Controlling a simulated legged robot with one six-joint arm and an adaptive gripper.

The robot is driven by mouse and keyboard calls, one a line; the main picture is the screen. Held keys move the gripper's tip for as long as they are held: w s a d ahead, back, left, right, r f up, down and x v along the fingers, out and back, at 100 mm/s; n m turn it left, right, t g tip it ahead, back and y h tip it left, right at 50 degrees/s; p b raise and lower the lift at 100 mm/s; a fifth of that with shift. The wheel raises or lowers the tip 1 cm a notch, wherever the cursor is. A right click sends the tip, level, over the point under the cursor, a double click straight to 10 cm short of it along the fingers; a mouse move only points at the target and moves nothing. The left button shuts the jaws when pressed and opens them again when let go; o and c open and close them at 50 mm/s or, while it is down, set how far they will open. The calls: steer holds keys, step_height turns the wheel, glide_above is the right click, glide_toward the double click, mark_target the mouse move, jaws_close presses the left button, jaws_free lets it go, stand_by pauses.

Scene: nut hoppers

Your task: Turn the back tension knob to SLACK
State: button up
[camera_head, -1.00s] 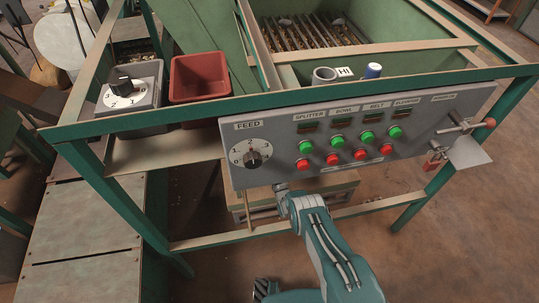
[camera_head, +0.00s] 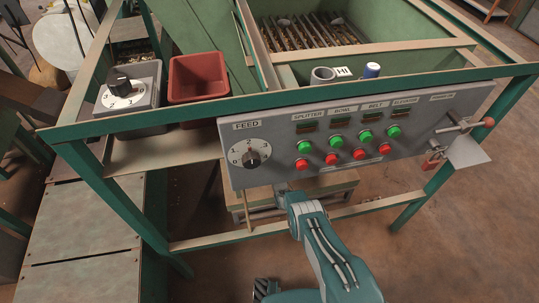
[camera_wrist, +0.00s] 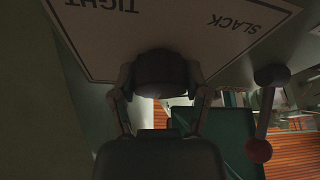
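In the wrist view a dark round tension knob (camera_wrist: 160,72) stands out from a pale plate (camera_wrist: 190,25). The plate's lettering is upside down: TIGHT at left of the knob, SLACK at right. My gripper (camera_wrist: 160,84) has one finger on each side of the knob, and both tips appear to press against it. The knob's pointer is too dark or hidden to read. In the head view my arm reaches under the control panel (camera_head: 405,113); my gripper and the tension knob are hidden there.
A lever with a red ball (camera_wrist: 258,150) stands right of my gripper in the wrist view. The head view shows the FEED knob (camera_head: 252,157), panel buttons, a red bin (camera_head: 198,78), a grey box with a black dial knob (camera_head: 122,79), and green frame rails around the panel.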

steer(key=shift+r+n, duration=0.1)
steer(key=shift+n, duration=0.4)
steer(key=n+y, duration=0.1)
steer(key=n+g, duration=0.1)
steer(key=n, duration=0.1)
steer(key=shift+w+a+n+g+y, duration=0.1)
steer(key=shift+n+g+y, duration=0.2)
steer(key=shift+y, duration=0.1)
steer(key=shift+a+n+g+y, duration=0.1)
steer(key=shift+n+g+y, duration=0.45)
steer(key=shift+n, duration=1.25)
steer(key=o, duration=1.1)
steer(key=shift+a, duration=0.1)
steer(key=shift+o, duration=0.2)
steer(key=shift+s+d+f+g, duration=0.25)
steer(key=shift+s+d, duration=0.25)
steer(key=v, duration=1)
steer(key=shift+s+f, duration=0.25)
steer(key=shift+s, duration=0.15)
